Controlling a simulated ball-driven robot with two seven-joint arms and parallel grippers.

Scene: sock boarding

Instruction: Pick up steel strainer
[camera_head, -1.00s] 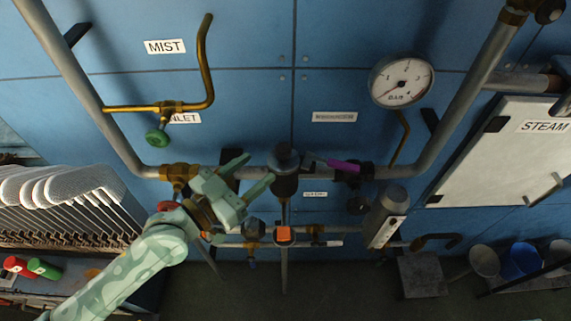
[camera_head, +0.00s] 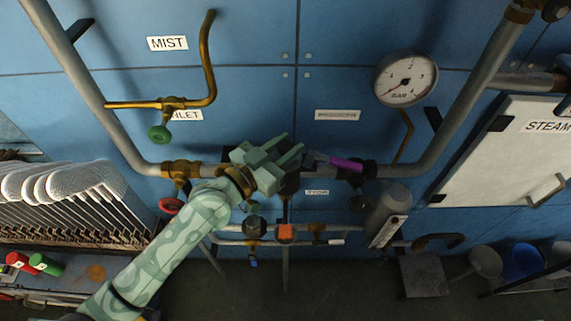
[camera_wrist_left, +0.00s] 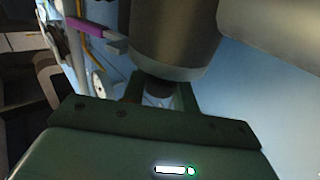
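My left gripper (camera_head: 290,146) is open, with a gap between its two fingers. It is in front of the dark strainer housing (camera_head: 290,186) on the grey pipe and hides most of it. In the left wrist view a dark grey cylinder (camera_wrist_left: 175,45), apparently this housing, fills the space beyond the fingers. A small dark round part (camera_wrist_left: 158,88) under it shows between the fingers (camera_wrist_left: 158,92); I cannot tell whether they touch it. I cannot make out a separate steel strainer. My right gripper is not in view.
A purple-handled lever (camera_head: 345,164) sticks out just right of the gripper and also shows in the left wrist view (camera_wrist_left: 84,24). A grey cylinder (camera_head: 390,212) hangs lower right. A green knob (camera_head: 159,133) and a red knob (camera_head: 171,205) are on the left. Several white sock forms (camera_head: 60,185) stand far left.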

